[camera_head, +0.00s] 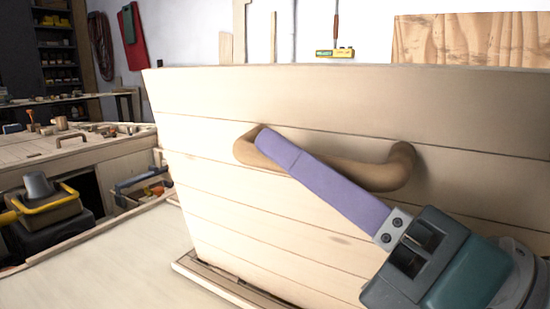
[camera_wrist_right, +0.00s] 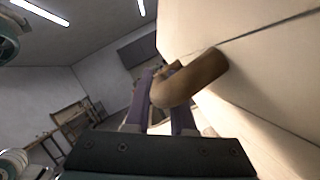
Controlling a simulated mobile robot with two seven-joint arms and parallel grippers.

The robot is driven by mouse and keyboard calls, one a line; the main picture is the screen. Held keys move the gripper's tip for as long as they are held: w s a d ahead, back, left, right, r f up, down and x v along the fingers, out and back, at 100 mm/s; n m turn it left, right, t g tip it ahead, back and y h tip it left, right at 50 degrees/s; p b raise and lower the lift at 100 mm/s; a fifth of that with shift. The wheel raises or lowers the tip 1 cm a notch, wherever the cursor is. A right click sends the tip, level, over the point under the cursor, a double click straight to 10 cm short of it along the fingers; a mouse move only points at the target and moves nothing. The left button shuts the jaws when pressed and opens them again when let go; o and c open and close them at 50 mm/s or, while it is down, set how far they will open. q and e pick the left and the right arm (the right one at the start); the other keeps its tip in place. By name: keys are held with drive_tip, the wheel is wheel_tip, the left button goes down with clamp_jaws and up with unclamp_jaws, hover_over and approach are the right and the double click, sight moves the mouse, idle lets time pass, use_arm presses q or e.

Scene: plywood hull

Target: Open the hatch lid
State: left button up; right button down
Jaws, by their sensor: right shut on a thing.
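The hatch lid (camera_head: 215,195) is a pale planked wooden panel, tilted up and standing steeply over the hatch opening. A brown curved wooden handle (camera_head: 375,174) is fixed to its face. My right gripper (camera_head: 262,142) comes in from the lower right, with a purple finger lying across the left part of the handle. In the right wrist view, the handle (camera_wrist_right: 195,78) passes between the two purple fingers, which are shut on it. The second finger is hidden in the head view. My left gripper is in neither view.
The hatch frame edge (camera_head: 225,288) shows below the lid. Pale deck (camera_head: 110,260) lies clear at lower left. A toolbox with a yellow handle (camera_head: 45,208) and a tool tray (camera_head: 150,190) stand at left. A plywood sheet (camera_head: 475,40) is at the back right.

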drive_tip(key=c, duration=0.8)
unclamp_jaws()
drive_tip(key=shift+o, duration=0.2)
